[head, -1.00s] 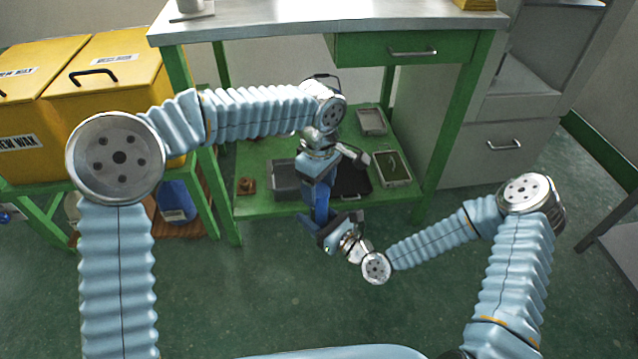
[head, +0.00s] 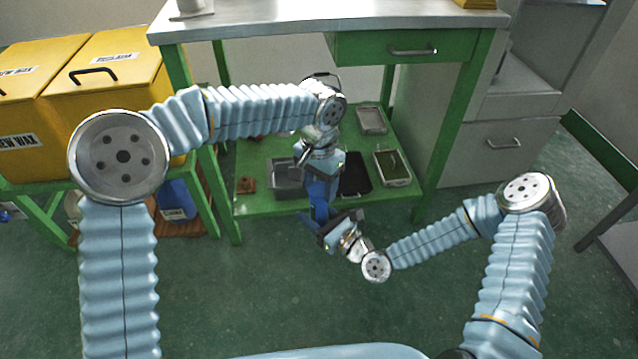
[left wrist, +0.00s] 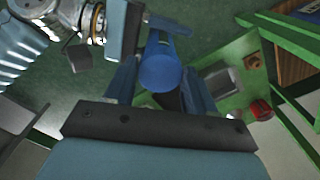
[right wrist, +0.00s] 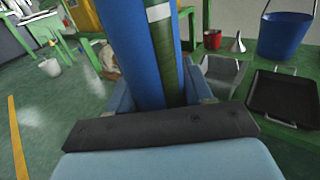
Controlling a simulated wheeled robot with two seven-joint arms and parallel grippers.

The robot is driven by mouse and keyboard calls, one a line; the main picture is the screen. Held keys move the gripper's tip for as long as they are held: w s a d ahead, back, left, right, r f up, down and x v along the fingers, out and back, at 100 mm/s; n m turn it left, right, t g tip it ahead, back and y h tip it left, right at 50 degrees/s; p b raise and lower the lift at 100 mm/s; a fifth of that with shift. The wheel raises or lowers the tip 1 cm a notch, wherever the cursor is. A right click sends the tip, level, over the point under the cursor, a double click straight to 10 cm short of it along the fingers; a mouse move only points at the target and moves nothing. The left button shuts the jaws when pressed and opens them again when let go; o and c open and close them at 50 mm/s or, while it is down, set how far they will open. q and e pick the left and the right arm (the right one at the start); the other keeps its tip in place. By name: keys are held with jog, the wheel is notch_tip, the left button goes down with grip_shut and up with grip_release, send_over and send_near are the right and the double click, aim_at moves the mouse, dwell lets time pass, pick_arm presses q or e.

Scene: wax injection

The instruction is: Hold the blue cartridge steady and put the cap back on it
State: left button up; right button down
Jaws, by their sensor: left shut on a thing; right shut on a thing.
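The blue cartridge (head: 319,198) stands roughly upright between my two grippers, in front of the green lower shelf. My right gripper (head: 328,222) is shut on it low down. In the right wrist view the cartridge (right wrist: 128,45) rises between the fingers, with a dark green strip and a white band beside the blue. My left gripper (head: 320,172) is above and shut on a round blue piece at the top, which looks like the cap (left wrist: 160,72). The fingers hide the joint, so I cannot tell whether the cap is seated or apart.
The green shelf (head: 262,206) holds a grey bin (head: 285,180), a black tray (head: 357,175) and lighter trays. A blue bucket (right wrist: 286,35) shows in the right wrist view. Yellow bins (head: 115,75) stand left, a grey cabinet (head: 480,145) right. The front floor is clear.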

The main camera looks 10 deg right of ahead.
pick_arm(q)
jog(key=m, duration=1.6)
jog(key=shift+f, duration=0.1)
jog(key=o, duration=1.2)
jog(key=shift+o, duration=0.2)
notch_tip(320, 180, up, 12)
